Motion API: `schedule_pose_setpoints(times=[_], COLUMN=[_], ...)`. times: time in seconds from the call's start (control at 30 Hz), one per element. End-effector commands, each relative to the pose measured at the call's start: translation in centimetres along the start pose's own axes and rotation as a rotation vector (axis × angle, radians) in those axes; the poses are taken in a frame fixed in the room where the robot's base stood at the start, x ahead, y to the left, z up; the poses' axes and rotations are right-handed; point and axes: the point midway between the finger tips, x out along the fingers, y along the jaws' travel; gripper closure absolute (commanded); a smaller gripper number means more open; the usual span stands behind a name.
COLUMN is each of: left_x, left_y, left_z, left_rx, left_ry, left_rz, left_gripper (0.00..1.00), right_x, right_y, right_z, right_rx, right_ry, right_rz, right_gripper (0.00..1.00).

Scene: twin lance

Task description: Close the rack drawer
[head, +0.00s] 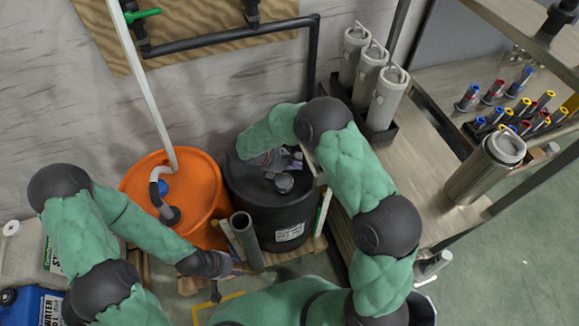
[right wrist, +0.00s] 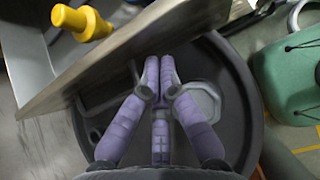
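The drawer's grey-brown front panel (right wrist: 125,55) runs diagonally across the upper left of the right wrist view. Behind it is a pale interior with a yellow-ended item (right wrist: 82,22). In the head view my right arm hides most of the drawer; a pale edge (head: 312,163) shows beside the forearm. My right gripper (right wrist: 160,62) has its purple fingers together with nothing visible between them. Its tips are close to the panel's outer face; contact cannot be told. It is over the black drum (head: 290,210) in the head view. My left gripper (head: 228,268) is low at the left; its fingers are unclear.
An orange drum (head: 180,195) with a hose stands left of the black drum. Grey canisters (head: 388,97) stand on the rack shelf (head: 435,165), with a steel canister (head: 482,170) and several coloured-capped items to the right. A grey tube (head: 246,240) stands before the black drum.

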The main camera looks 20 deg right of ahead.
Motion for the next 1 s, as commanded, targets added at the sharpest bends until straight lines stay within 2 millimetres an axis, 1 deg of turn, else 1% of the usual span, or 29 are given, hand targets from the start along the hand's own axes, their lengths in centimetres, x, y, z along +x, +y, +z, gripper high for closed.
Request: schedule_pose_setpoints(times=[0.37,0.53,0.67,1.0], left_x=[0.0,-0.1,-0.3,-0.4], left_y=[0.0,0.0,0.1,0.2], left_z=[0.0,0.0,0.0,0.0], left_rx=[0.000,0.000,0.000,0.000], left_ry=[0.000,0.000,0.000,0.000], left_rz=[0.000,0.000,0.000,0.000], left_gripper=[0.60,0.60,0.60,0.60], right_x=[0.1,1.0,2.5,8.2], right_y=[0.0,-0.1,-0.1,-0.1], right_z=[0.1,1.1,2.7,8.3], right_rx=[0.000,0.001,0.003,0.005], right_ry=[0.000,0.000,-0.001,-0.001], right_rz=[-0.001,-0.003,-0.005,-0.005], right_gripper=[1.00,1.00,1.00,1.00])
